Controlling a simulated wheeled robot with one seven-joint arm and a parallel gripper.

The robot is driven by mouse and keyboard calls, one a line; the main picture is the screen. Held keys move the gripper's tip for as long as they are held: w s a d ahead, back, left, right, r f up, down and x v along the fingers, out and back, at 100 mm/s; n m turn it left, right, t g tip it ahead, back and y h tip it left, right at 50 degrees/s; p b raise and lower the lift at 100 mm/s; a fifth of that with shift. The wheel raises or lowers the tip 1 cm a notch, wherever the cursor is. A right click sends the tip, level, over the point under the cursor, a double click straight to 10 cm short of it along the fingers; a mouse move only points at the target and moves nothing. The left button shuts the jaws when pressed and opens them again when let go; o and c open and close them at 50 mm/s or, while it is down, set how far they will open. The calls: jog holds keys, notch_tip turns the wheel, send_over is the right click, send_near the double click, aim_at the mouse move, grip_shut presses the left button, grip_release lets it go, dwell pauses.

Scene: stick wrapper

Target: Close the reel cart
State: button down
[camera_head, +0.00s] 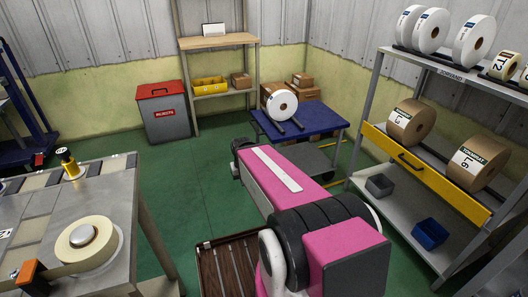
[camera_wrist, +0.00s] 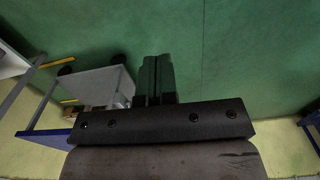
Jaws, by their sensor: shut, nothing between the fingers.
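A cart-like stand with a blue top (camera_head: 331,119) stands beyond my arm in the head view. A white reel (camera_head: 282,103) rests on it on dark rails, and a grey lower shelf shows beneath. I cannot tell for sure that this is the reel cart. In the wrist view, a blue-edged stand (camera_wrist: 40,137) is at the left, beside a pale grey body (camera_wrist: 98,87) with dark wheels. My gripper (camera_wrist: 156,62) is shut and empty in the wrist view, over green floor and apart from the stand. Its fingers are not clearly visible in the head view.
A rack at the right holds several reels and a yellow drawer front (camera_head: 425,171) with a black handle. A bench with a tape roll (camera_head: 86,244) is at the left.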

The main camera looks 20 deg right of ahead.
aim_at(333, 123)
jog(key=w+d+n+h, duration=0.4)
jog(key=w+d+n, duration=0.2)
jog(key=w, duration=0.7)
jog(key=w+d+n+h, duration=0.4)
jog(key=w+d+n, duration=0.2)
jog(key=w, duration=0.7)
jog(key=w+d+n+h, duration=0.4)
jog(key=w+d+n, duration=0.2)
jog(key=w, duration=0.7)
jog(key=shift+h, duration=0.3)
jog(key=x, duration=0.4)
jog(key=r+x, duration=0.1)
jog(key=x, duration=0.8)
jog(key=shift+w+d+r, duration=0.1)
jog(key=shift+d+r, duration=0.15)
jog(key=shift+d, duration=0.05)
jog(key=shift+d, duration=0.1)
jog(key=d, duration=1.3)
jog(key=w+d, duration=0.1)
jog(key=d, duration=2.5)
jog(key=shift+w, duration=0.2)
